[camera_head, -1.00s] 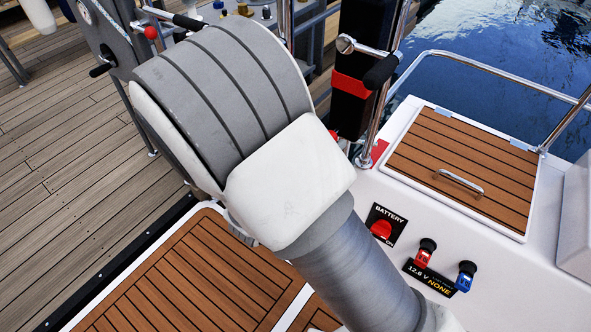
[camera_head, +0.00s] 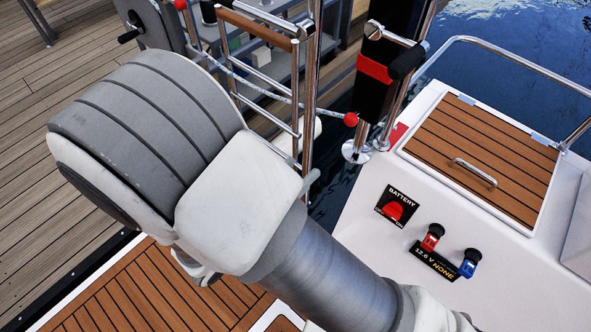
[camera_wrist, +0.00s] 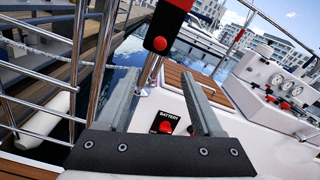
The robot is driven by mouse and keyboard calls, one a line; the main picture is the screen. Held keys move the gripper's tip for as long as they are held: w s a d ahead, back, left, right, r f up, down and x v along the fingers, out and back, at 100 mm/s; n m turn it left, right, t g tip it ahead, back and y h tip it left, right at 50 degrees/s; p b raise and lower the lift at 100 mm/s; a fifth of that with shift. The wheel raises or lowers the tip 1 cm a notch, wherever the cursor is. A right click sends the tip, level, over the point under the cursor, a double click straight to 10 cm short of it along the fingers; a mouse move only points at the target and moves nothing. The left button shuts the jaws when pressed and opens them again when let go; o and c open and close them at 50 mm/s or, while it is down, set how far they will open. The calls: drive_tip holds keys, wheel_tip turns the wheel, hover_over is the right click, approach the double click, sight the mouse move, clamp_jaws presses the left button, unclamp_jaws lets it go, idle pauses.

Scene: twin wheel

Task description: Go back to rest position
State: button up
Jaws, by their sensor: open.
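My gripper (camera_wrist: 156,74) shows in the wrist view with its two grey fingers spread apart and nothing between them. The red battery switch (camera_wrist: 166,126) on the white panel shows behind the gap between the fingers, apart from them. In the head view my arm's large grey and white links fill the left and middle, and my gripper itself is not seen there. The battery switch (camera_head: 392,211) sits right of my arm, beside a red knob (camera_head: 432,238) and a blue knob (camera_head: 468,263).
A chrome rail post with a black, red-banded cover (camera_head: 376,68) stands behind my arm. A ladder (camera_head: 265,75) is left of it. A slatted hatch (camera_head: 485,155) with a handle lies at right. Water and a wooden dock (camera_head: 45,150) lie beyond. The wrist view shows a gauge console (camera_wrist: 275,80).

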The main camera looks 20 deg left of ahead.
idle(0.4)
drive_tip(key=w+d+r+m+g+h, duration=0.25)
drive_tip(key=d+m+g, duration=0.25)
drive_tip(key=d+m, duration=0.25)
drive_tip(key=w+d+r+m+g+h, duration=0.1)
drive_tip(key=d+r+m+g+h, duration=0.25)
drive_tip(key=d+m+g, duration=0.4)
drive_tip(key=s+d+r+m+g+y, duration=0.2)
drive_tip(key=d+r+m+y, duration=0.15)
drive_tip(key=d+m, duration=0.25)
drive_tip(key=s+d+r+m+g+y, duration=0.1)
drive_tip(key=s+d+r+m+y, duration=0.15)
drive_tip(key=d+m+y, duration=0.35)
wheel_tip(320, 180, up, 26)
drive_tip(key=s+d+m+t+y+p, duration=0.1)
drive_tip(key=m+t+p, duration=0.3)
drive_tip(key=p, duration=1.5)
drive_tip(key=m+y, duration=0.1)
drive_tip(key=m, duration=0.3)
drive_tip(key=shift+s+f+m+p, duration=0.15)
drive_tip(key=shift+f+m+p, duration=0.05)
drive_tip(key=shift+m+p, duration=0.2)
